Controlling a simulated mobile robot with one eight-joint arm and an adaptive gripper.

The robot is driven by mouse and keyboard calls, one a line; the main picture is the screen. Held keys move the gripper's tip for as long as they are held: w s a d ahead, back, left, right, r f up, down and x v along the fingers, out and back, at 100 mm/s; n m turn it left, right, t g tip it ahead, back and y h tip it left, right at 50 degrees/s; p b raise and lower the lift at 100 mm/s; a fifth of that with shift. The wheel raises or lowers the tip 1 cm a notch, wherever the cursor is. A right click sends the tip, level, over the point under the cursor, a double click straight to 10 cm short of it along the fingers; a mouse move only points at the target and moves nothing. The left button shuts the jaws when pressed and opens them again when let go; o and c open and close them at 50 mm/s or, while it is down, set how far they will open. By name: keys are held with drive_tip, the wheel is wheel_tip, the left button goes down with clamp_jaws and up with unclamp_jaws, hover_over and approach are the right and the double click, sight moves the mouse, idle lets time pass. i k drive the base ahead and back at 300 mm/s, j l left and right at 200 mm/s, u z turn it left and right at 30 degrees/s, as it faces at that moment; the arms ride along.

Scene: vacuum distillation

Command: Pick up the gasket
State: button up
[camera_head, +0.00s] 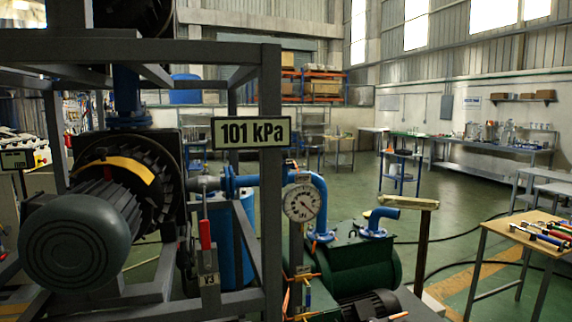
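I cannot pick out the gasket for certain in this view. A wooden-topped table (493,224) at the right edge bears several small items, among them tools with coloured handles (547,238), too small to tell apart fully. A blue flanged pipe elbow (379,221) stands open-ended on the green pump (361,268) at the centre. A narrow stand with a pale tan top (408,202) is just right of the elbow. My gripper is not in view.
A grey steel frame (270,170) with a motor (75,242), a "101 kPa" sign (251,132) and a round gauge (302,203) fills the left. A dark hose (455,235) lies on the green floor. Open floor (440,205) lies between the pump and the wooden-topped table.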

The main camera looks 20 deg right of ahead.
sight(288, 161)
drive_tip(key=i+l, duration=1.1)
drive_tip(key=i, duration=0.25)
drive_tip(key=k+l+z, duration=0.05)
